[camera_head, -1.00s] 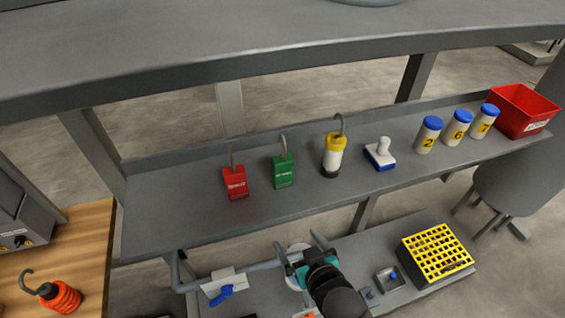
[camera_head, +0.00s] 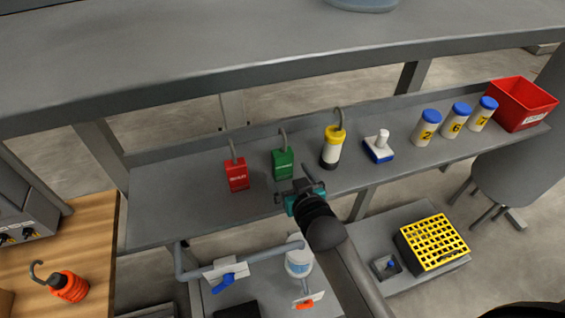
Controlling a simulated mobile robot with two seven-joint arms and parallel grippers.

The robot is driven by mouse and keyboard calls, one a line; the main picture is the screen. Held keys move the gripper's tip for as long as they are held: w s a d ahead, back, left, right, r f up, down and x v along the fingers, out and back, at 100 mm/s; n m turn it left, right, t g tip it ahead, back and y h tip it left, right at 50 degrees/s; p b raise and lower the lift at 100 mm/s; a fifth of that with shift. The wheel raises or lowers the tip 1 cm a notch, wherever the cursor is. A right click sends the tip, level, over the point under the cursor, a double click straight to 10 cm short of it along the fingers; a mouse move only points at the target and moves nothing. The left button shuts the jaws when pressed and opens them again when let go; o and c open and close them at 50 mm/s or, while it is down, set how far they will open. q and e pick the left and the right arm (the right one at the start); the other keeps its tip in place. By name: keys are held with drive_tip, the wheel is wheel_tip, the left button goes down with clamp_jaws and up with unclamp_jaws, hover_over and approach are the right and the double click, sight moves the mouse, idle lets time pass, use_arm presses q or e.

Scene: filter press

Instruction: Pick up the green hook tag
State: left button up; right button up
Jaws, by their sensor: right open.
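The green hook tag (camera_head: 283,164) stands on the grey shelf (camera_head: 190,205), its grey hook pointing up. A red hook tag (camera_head: 237,175) stands just left of it. My right gripper (camera_head: 298,186) is open and empty, over the front part of the shelf. It is just in front of the green tag and a little to its right, apart from it as far as I can see. My left gripper is not in view.
Right of the green tag stand a yellow-topped white hooked item (camera_head: 332,148), a blue and white stamp-like block (camera_head: 379,148), several blue-capped jars (camera_head: 426,128) and a red bin (camera_head: 521,104). A grey upper ledge (camera_head: 250,62) runs above. A yellow rack (camera_head: 432,243) sits below right.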

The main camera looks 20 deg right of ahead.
sight(284, 162)
drive_tip(key=shift+d+x, duration=0.2)
drive_tip(key=shift+x, duration=1.3)
drive_tip(key=shift+d+x, duration=0.2)
drive_tip(key=shift+x, duration=1.35)
drive_tip(key=shift+c, duration=0.2)
drive_tip(key=c, duration=1.5)
drive_tip(key=shift+o, duration=0.2)
drive_tip(key=shift+r, duration=0.1)
